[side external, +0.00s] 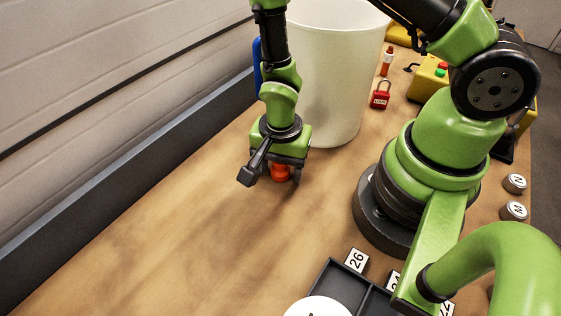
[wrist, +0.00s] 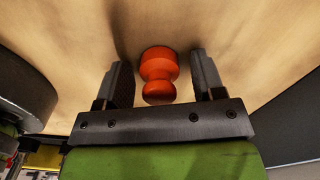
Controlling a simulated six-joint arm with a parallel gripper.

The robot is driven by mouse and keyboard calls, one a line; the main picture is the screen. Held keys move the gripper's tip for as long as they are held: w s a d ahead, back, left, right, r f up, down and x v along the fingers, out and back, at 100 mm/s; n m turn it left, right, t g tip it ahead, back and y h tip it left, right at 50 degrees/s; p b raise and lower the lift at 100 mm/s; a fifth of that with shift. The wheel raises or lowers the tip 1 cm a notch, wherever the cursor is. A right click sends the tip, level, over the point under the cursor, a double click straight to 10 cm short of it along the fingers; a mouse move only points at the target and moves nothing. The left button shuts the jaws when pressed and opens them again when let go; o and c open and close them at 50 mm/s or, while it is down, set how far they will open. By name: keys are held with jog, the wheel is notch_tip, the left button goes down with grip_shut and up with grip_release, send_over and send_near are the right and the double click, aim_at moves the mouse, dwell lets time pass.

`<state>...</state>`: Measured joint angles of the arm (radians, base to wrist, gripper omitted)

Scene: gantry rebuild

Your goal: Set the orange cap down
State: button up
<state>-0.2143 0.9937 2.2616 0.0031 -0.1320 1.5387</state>
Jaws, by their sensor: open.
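The orange cap (side external: 280,173) is on the wooden table (side external: 190,215), partly hidden behind my gripper in the side external view. In the wrist view the orange cap (wrist: 158,73) shows a wide round end, a narrow waist and a second rounded part. My gripper (wrist: 163,80) is open, with one finger on each side of the cap. A gap shows between the cap and each finger. In the side external view my gripper (side external: 279,176) points down at the table, low over the cap.
A large white bin (side external: 335,80) stands close behind my gripper. A red padlock (side external: 380,95) and a yellow box (side external: 428,78) are beyond it. A dark compartment tray (side external: 338,285) with numbered tags is at the front. The table's left front is clear, beside a grey wall rail (side external: 110,175).

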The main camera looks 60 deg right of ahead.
jog(key=shift+r, duration=0.15)
notch_tip(320, 180, up, 23)
jog(key=s+d+n+t+y, duration=0.1)
jog(key=d+n+t, duration=0.1)
jog(key=n+t, duration=0.15)
jog(key=s+r+n+t+y, duration=0.1)
jog(key=s+r+n+t, duration=0.2)
jog(key=s+r+n, duration=0.4)
jog(key=shift+d+r+t, duration=0.15)
jog(key=shift+r+t, duration=0.2)
jog(key=shift+r, duration=0.05)
jog(key=shift+s, duration=0.1)
dwell(0.7)
